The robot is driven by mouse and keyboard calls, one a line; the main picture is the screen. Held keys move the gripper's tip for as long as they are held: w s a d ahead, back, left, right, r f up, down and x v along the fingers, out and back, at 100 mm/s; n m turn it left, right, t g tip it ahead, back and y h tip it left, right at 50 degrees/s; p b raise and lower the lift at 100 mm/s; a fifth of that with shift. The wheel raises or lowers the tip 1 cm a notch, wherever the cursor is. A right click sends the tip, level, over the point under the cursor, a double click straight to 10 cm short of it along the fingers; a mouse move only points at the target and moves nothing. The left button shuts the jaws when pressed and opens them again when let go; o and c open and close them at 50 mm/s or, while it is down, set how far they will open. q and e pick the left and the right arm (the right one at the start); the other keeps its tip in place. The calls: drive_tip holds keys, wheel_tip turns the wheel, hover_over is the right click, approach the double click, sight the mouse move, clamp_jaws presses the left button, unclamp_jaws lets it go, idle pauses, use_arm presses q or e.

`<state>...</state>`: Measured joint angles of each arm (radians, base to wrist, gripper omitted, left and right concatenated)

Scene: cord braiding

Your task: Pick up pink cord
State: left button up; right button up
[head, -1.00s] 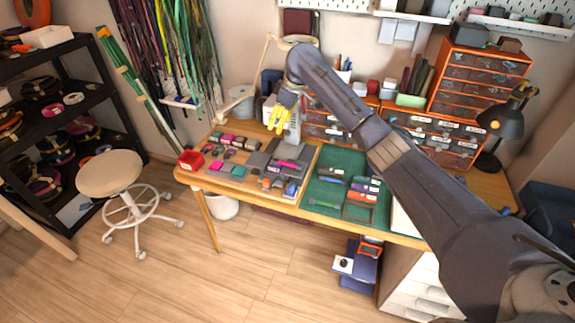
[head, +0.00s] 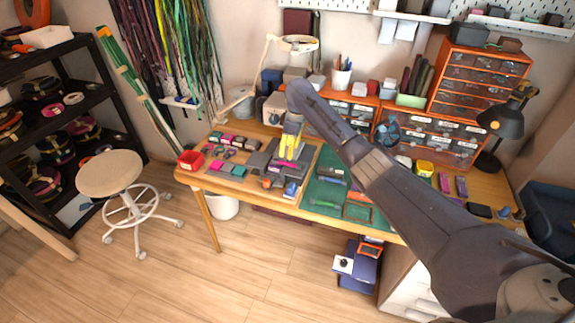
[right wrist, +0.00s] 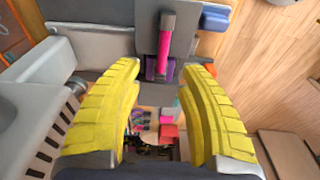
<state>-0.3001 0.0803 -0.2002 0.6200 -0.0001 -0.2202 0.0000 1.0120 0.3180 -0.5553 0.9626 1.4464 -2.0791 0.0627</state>
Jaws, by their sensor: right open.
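The pink cord (right wrist: 165,40) is a short, straight magenta length. In the right wrist view it lies on a grey plate, with a purple piece around or under its near end. In the head view a pink bit of it (head: 285,164) shows just below my right gripper (head: 288,157), on the board at the table's left part. In the right wrist view my right gripper (right wrist: 164,68) has its two yellow fingers spread apart with no cord between them. The cord lies beyond the fingertips, roughly in line with the gap. My left gripper is not in view.
Small coloured blocks (head: 228,140) crowd the board around the gripper. A green mat (head: 325,188) lies right of the board. A desk lamp (head: 299,43) and orange drawer units (head: 465,149) stand behind.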

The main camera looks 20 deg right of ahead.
sight(288, 163)
drive_tip(key=shift+a+f, duration=0.2)
drive_tip(key=shift+f, duration=1.5)
drive_tip(key=shift+a+f, duration=0.15)
drive_tip(key=shift+f, duration=1.55)
drive_tip(key=shift+c, duration=0.3)
clamp_jaws()
